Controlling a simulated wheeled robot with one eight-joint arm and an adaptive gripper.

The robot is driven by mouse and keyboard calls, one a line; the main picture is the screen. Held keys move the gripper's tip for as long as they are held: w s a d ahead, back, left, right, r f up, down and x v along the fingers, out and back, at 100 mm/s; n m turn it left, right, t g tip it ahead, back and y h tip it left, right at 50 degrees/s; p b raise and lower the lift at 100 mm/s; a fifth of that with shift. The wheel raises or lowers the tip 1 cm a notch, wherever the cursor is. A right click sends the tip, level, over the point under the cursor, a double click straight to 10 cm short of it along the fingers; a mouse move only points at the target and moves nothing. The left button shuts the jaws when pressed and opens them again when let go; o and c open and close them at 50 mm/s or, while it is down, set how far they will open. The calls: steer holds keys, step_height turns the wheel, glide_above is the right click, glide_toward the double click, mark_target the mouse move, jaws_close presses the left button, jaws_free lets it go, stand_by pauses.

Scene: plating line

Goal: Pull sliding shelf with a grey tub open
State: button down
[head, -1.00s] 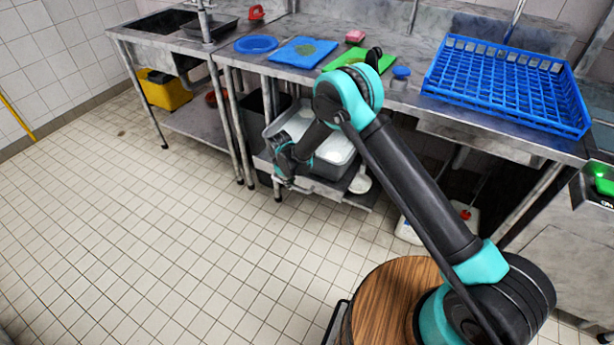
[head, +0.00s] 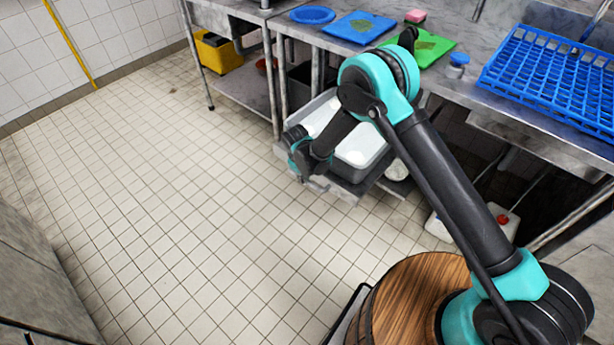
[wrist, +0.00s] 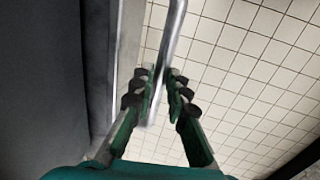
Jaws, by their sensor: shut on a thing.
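The sliding shelf (head: 343,189) is a metal shelf low under the steel table, and it sticks out past the table's front edge over the floor. The grey tub (head: 365,170) stands on it, with a whitish inside; my arm hides its middle. My gripper (head: 302,160) is at the shelf's front left in the head view. In the wrist view my gripper (wrist: 160,84) is shut on a thin metal bar (wrist: 174,38), which runs beside the shelf's edge (wrist: 128,50). A dark grey surface fills the left of that view.
The tiled floor (head: 180,220) in front of the shelf is clear. A steel table (head: 480,95) above holds a blue rack (head: 550,80), a blue board (head: 358,27) and a green board. A yellow bin (head: 218,55) stands at the back left. A white container with a red cap (head: 503,220) stands at right.

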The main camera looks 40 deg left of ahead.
steer(key=c, duration=1.5)
jaws_free()
steer(key=r, duration=0.4)
steer(key=s+r, duration=0.1)
steer(key=r, duration=0.3)
steer(key=s+r, duration=0.1)
steer(key=r, duration=0.2)
steer(key=shift+s+a+r, duration=0.1)
steer(key=shift+r, duration=0.3)
